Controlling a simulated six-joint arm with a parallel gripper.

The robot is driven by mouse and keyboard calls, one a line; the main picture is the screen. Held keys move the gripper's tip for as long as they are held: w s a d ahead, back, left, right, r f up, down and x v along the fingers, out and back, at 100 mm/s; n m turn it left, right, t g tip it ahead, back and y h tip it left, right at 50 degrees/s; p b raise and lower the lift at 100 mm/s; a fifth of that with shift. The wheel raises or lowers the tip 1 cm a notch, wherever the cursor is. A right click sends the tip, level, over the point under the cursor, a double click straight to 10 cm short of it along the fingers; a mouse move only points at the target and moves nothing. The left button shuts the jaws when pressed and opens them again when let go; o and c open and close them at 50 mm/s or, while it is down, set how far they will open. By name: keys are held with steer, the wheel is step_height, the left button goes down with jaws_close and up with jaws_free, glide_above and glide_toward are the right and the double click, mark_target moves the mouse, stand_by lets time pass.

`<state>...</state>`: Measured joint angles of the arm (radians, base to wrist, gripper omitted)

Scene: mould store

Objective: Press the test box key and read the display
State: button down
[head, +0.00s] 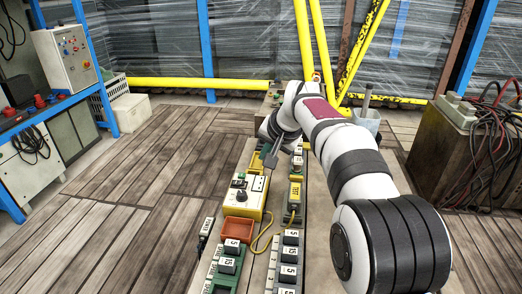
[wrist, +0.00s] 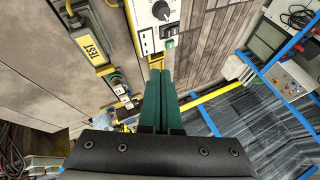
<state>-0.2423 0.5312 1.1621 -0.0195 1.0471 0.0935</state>
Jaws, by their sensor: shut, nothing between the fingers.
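The test box (head: 243,198) is a yellow case with a cream top panel and a dark round knob, standing on the bench in the head view. Its panel also shows at the top of the wrist view (wrist: 147,27), with the black knob (wrist: 161,10) and a small green key-like part (wrist: 170,44). My gripper (head: 268,157) is over the far end of the box. Its green fingers (wrist: 158,72) are together and empty, their tips just short of the panel's edge in the wrist view. Whether they touch the box I cannot tell. No display reading is legible.
A grey-and-yellow unit marked TEST (wrist: 90,45) lies beside the box, with a yellow cable (head: 262,240) near it. An orange-red tray (head: 237,231) and numbered blocks in a green rack (head: 222,270) and a grey rack (head: 287,268) stand nearer. Floor left of the bench is clear.

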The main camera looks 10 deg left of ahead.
steer(key=n+t+y, duration=0.1)
steer(key=t, duration=0.1)
glide_above(242, 175)
steer(key=shift+s+d+f, duration=0.1)
steer(key=shift+s+f, duration=0.1)
steer(key=shift+f, duration=0.35)
steer(key=shift+s+d+f, duration=0.1)
steer(key=shift+s+f, duration=0.1)
steer(key=shift+f, duration=0.35)
steer(key=shift+f, duration=4.4)
steer(key=shift+f, duration=0.1)
steer(key=shift+f, duration=0.35)
steer(key=shift+f, duration=0.3)
steer(key=shift+r, duration=0.75)
